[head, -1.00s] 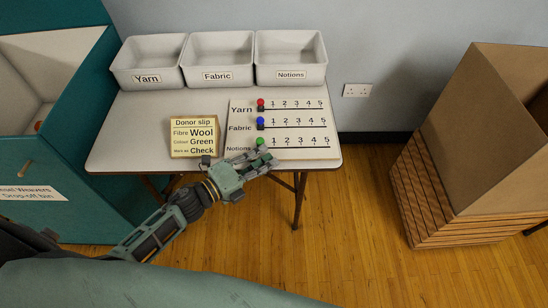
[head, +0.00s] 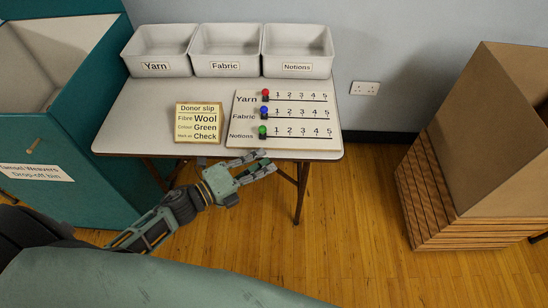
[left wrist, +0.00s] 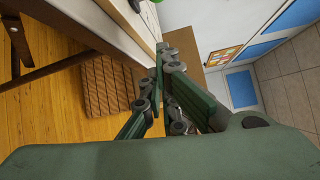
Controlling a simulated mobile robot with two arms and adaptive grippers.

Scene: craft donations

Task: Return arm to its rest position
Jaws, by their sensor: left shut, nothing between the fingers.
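My left gripper (head: 262,163) is just in front of the table's front edge in the head view, below the tally board (head: 284,118). Its fingers are shut with nothing between them. In the left wrist view the gripper's green fingers (left wrist: 160,75) come together beside the table edge. The tally board has rows Yarn, Fabric and Notions, with a red bead (head: 265,95), a blue bead (head: 264,113) and a green bead (head: 262,131) at their left ends. My right gripper is not in view.
The table (head: 150,115) holds a donor slip (head: 199,123) and bins labelled Yarn (head: 156,68), Fabric (head: 225,69) and Notions (head: 296,69). A teal drop-off bin (head: 95,190) stands at left. A cardboard box (head: 490,150) is at right. Wooden floor (head: 350,230) between is clear.

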